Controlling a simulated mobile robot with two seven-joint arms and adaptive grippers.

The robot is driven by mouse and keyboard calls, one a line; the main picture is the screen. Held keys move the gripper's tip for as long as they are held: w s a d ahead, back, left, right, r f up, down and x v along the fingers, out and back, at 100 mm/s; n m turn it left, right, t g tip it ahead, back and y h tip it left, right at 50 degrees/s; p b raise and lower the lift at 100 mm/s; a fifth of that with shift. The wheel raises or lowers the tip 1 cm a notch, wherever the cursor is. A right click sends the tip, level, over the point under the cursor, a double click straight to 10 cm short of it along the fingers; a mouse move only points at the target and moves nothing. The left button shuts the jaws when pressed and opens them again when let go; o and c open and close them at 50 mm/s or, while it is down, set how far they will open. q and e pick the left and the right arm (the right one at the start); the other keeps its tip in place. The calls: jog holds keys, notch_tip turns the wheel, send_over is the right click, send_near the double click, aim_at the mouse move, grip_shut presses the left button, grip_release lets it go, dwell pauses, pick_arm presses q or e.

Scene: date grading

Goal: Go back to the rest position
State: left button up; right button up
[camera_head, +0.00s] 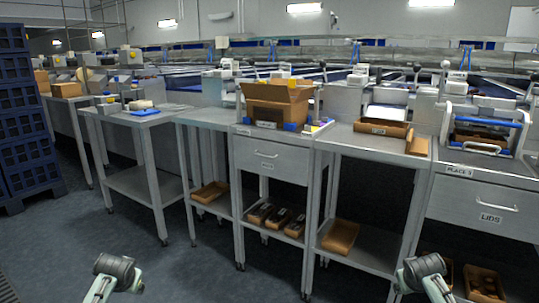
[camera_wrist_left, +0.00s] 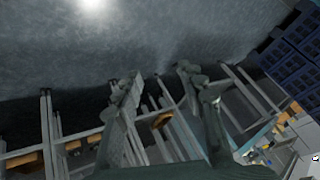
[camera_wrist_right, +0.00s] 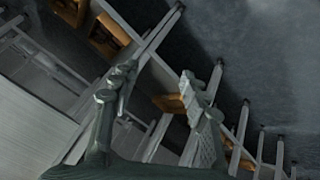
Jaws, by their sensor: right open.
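My left gripper (camera_wrist_left: 158,82) shows in the left wrist view with its two fingers apart and nothing between them. My right gripper (camera_wrist_right: 159,72) shows in the right wrist view, also with its fingers apart and empty. Both are clear of the benches, with floor and bench legs behind them. In the head view, parts of my two arms show low at the left and right, in front of the benches; the fingertips cannot be made out there.
A row of grey metal benches crosses the head view. An open cardboard box (camera_head: 278,101) stands on the middle bench. A drawer marked LIDS (camera_head: 480,206) is at right. Blue crates (camera_head: 24,125) are stacked at far left. The grey floor (camera_head: 190,265) in front is clear.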

pick_arm(q)
jog(key=s+d+f+g, duration=0.1)
jog(key=s+d+f, duration=0.2)
jog(key=s, duration=0.8)
jog(key=s+d+f+g+h, duration=0.1)
jog(key=s+d+f, duration=0.3)
jog(key=s, duration=0.7)
jog(key=s+d+f+g+h, duration=0.1)
jog(key=s+d+f, duration=0.3)
jog(key=s+f, duration=0.3)
jog(key=s, duration=0.5)
jog(key=shift+d+f+m+g, duration=0.2)
jog(key=shift+m+g, duration=0.1)
jog(key=shift+m, duration=0.1)
pick_arm(e)
jog(key=s+a+f+g, duration=0.1)
jog(key=s+a+f, duration=0.2)
jog(key=s, duration=0.8)
jog(key=s+a+f+g+y, duration=0.1)
jog(key=s+a+f, duration=0.3)
jog(key=s, duration=0.7)
jog(key=s+a+f+g+y, duration=0.1)
jog(key=s+a+f, duration=0.3)
jog(key=s+f, duration=0.3)
jog(key=s, duration=0.5)
jog(key=shift+a+f+n+g, duration=0.2)
jog(key=shift+n+g, duration=0.1)
jog(key=shift+n, duration=0.1)
